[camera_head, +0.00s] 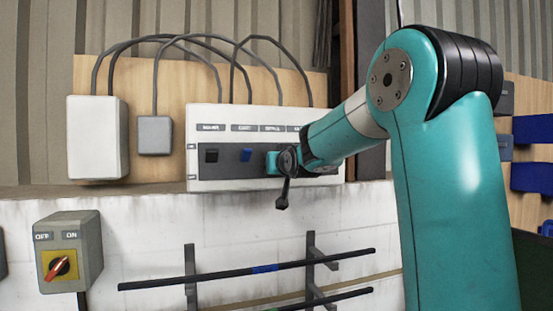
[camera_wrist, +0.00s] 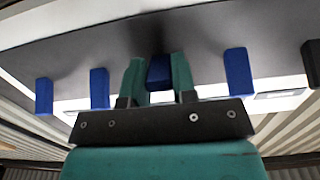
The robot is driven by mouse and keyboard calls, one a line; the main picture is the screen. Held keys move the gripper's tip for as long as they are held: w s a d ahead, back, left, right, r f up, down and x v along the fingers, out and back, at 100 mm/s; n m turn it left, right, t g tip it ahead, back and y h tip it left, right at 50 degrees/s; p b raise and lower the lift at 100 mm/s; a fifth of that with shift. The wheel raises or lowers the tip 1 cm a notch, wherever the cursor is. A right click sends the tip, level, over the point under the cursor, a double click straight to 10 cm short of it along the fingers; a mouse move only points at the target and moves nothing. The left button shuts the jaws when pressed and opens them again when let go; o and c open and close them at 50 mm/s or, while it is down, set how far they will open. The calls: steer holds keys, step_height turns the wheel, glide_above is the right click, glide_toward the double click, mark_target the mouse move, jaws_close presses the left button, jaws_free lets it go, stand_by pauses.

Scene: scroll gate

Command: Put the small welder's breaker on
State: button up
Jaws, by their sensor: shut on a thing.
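The breaker panel (camera_head: 265,118) is a white box with a dark strip and a row of switch levers under small labels, too small to read surely. My gripper (camera_head: 272,162) is at the third lever from the left, under the third label, and hides that lever in the head view. In the wrist view my gripper's two teal fingers stand on both sides of a blue breaker lever (camera_wrist: 159,72) and are shut on it. Whether this lever is up or down cannot be told.
A black lever (camera_head: 211,155) and a blue lever (camera_head: 246,154) sit left of my gripper. Further blue levers (camera_wrist: 99,88) show in the wrist view. Below are a rotary OFF/ON switch (camera_head: 60,264) and a rack with rods (camera_head: 250,273). Cables arch above the panel.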

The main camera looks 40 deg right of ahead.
steer(key=r+g+p, duration=0.1)
steer(key=r+g+y, duration=0.1)
steer(key=g, duration=0.1)
steer(key=shift+y+p, duration=0.3)
steer(key=shift+p, duration=0.1)
steer(key=g, duration=0.1)
steer(key=g+y, duration=0.1)
steer(key=g, duration=0.1)
steer(key=r+g+y, duration=0.1)
steer(key=shift+w+d+r+p, duration=0.1)
steer(key=shift+w+d+p, duration=0.05)
steer(key=shift+w+p, duration=0.2)
steer(key=shift+g, duration=0.3)
steer(key=o, duration=0.9)
steer(key=b+v, duration=0.2)
steer(key=v, duration=1.5)
steer(key=shift+r, duration=0.25)
